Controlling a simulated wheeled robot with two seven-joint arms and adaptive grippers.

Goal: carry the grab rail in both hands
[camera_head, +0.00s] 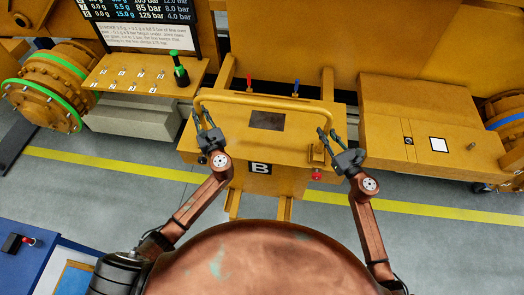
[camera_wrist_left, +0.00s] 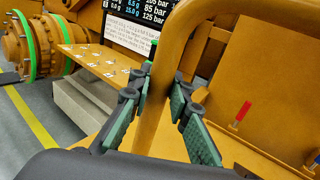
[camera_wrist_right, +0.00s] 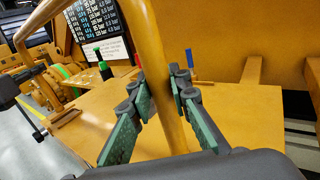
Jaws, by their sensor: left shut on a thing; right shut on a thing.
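The grab rail (camera_head: 265,101) is a yellow bent bar, with a long cross bar and a leg at each end. It stands on the yellow carrier marked B (camera_head: 225,140). My left gripper (camera_head: 205,126) is shut on its left leg; in the left wrist view the rail (camera_wrist_left: 172,62) passes between the green-padded fingers. My right gripper (camera_head: 327,140) is shut on its right leg; in the right wrist view the rail (camera_wrist_right: 150,45) runs between the fingertips. The fingers hide parts of both legs.
A yellow carrier (camera_head: 405,110) stands to the right. A shelf with a green-topped lever (camera_head: 180,70) and a display board (camera_head: 140,25) are at the left. A yellow floor line (camera_head: 110,165) crosses the grey floor. A blue bench (camera_head: 30,255) is at the lower left.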

